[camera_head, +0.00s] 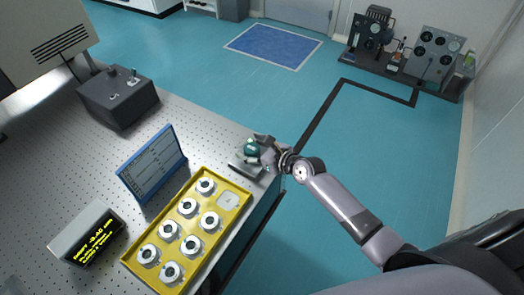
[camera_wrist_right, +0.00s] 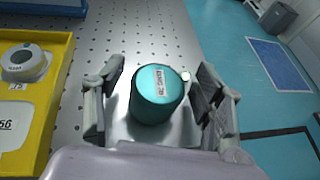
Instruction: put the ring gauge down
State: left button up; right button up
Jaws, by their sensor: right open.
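A teal cylinder (camera_head: 251,147) stands on a grey metal plate (camera_head: 240,167) near the table's right corner. In the right wrist view the teal cylinder (camera_wrist_right: 152,105) has a pale label on top that seems to read "RING" and a number; I take it for the ring gauge. My right gripper (camera_head: 263,152) is at the cylinder. In the wrist view its open fingers stand on either side of the cylinder, with a gap on both sides. My left gripper is not in view.
A yellow tray (camera_head: 134,259) holds several white-grey round pieces; its top right place looks empty. A blue-framed screen (camera_head: 153,165), a display box with yellow text (camera_head: 88,236) and a dark switch box (camera_head: 118,98) stand on the perforated table (camera_head: 45,155).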

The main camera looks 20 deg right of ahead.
jog(key=v, duration=1.2)
jog(key=s+d+f+n+g+h, duration=0.15)
jog(key=s+f+n, duration=0.25)
jog(key=f, duration=0.5)
jog(key=s+d+f+n+g+h, duration=0.1)
jog(key=s+d+f+n+g, duration=0.2)
jog(key=f, duration=0.7)
jog(key=s+d+f+n+h, duration=0.1)
jog(key=s+f+n+h, duration=0.1)
jog(key=s+f+n, duration=0.5)
jog(key=s+a+f+n+g, duration=0.2)
jog(key=s+f+n+g, duration=0.1)
jog(key=s+f+n, duration=0.6)
jog(key=s+a+f+n+g+h, duration=0.1)
jog(key=s+a+f+n+g, duration=0.1)
jog(key=s+f+n, duration=0.8)
jog(key=s+f+g, duration=0.1)
jog(key=s, duration=0.7)
jog(key=shift+g, duration=0.35)
jog(key=shift+h, duration=0.25)
jog(key=shift+a, duration=0.1)
